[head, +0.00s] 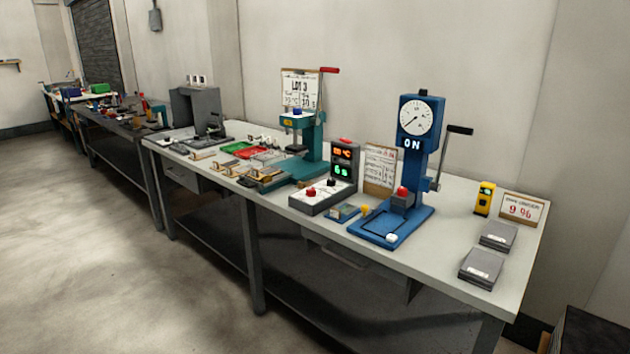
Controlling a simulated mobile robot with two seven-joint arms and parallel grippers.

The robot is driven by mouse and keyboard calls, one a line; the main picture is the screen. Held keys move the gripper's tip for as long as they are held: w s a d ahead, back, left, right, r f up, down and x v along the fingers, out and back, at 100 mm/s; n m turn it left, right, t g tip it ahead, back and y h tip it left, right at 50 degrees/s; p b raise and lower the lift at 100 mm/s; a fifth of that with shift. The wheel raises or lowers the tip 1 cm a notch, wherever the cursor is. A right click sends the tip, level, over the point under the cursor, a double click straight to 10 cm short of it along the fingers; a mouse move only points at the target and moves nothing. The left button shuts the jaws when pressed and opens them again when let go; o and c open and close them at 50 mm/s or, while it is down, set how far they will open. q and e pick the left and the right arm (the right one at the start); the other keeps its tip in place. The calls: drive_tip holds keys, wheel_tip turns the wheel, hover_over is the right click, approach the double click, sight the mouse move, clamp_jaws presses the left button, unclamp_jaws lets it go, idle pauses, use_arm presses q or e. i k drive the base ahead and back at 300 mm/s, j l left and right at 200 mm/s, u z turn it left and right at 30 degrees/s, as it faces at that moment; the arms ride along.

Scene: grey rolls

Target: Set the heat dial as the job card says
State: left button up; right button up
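Neither of my grippers is in view.
A blue press (416,155) with a round gauge and "ON" sign stands right of the box. Farther right are a yellow meter (484,198), a "9 %" sign (522,207) and two grey blocks (481,268). The floor (110,250) before the long bench is clear.

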sight(310, 192)
drive_tip(key=i+j+z, duration=0.25)
drive_tip(key=i+j, duration=0.45)
drive_tip(key=i+j+z, duration=0.25)
drive_tip(key=i+j, duration=0.5)
drive_tip(key=j, duration=0.15)
